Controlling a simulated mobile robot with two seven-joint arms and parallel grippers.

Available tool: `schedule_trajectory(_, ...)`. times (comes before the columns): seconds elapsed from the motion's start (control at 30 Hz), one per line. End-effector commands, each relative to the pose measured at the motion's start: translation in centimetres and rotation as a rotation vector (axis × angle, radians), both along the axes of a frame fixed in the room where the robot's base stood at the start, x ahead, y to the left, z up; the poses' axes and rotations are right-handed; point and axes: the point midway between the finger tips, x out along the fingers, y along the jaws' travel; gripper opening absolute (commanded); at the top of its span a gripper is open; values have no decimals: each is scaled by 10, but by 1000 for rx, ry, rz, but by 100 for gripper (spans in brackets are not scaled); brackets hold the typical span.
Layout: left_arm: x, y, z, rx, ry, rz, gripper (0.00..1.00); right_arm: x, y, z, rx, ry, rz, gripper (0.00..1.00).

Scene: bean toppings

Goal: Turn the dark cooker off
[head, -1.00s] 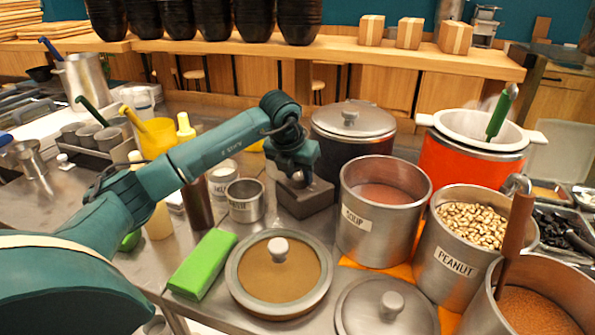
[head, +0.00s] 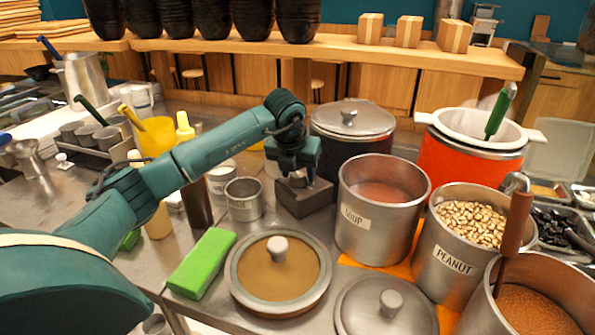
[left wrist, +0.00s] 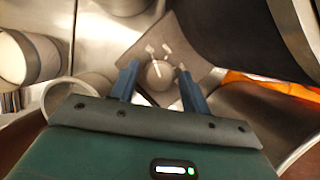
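The dark cooker (head: 350,148) is a black round pot with a steel lid, behind the soup pot in the head view. Its dark side (left wrist: 240,35) fills the upper right of the left wrist view. A grey-brown control box (head: 306,203) stands at its front left. On the box is a round knob (left wrist: 160,73) with small pale marks beside it. My left gripper (head: 296,177) is just above the box, pointing down. Its fingers (left wrist: 158,88) are apart, one on each side of the knob, with visible gaps. Contact with the knob cannot be told. My right gripper is out of view.
The steel soup pot (head: 355,222) and peanut pot (head: 445,262) stand close on the right. A small steel cup (head: 244,205) is just left of the box. A green block (head: 201,263) and a lidded pan (head: 240,290) are in front. An orange-red cooker (head: 460,170) is farther right.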

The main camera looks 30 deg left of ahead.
Motion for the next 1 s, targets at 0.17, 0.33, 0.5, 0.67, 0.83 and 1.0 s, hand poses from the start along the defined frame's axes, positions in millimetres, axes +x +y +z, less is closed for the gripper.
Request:
schedule_trajectory(0.17,-1,0,-1,0,3,-2,57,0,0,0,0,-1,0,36)
schedule_trajectory(0.33,-1,0,-1,0,3,-3,57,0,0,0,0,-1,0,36)
schedule_trajectory(0.5,-5,-1,11,1,1,-3,57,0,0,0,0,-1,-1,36)
schedule_trajectory(0.67,-16,-4,41,1,-3,-4,57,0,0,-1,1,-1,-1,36)
schedule_trajectory(0.83,-31,-8,76,2,-2,-4,57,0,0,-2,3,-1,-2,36)
schedule_trajectory(1.0,-42,-11,104,0,-1,-3,57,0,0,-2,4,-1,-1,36)
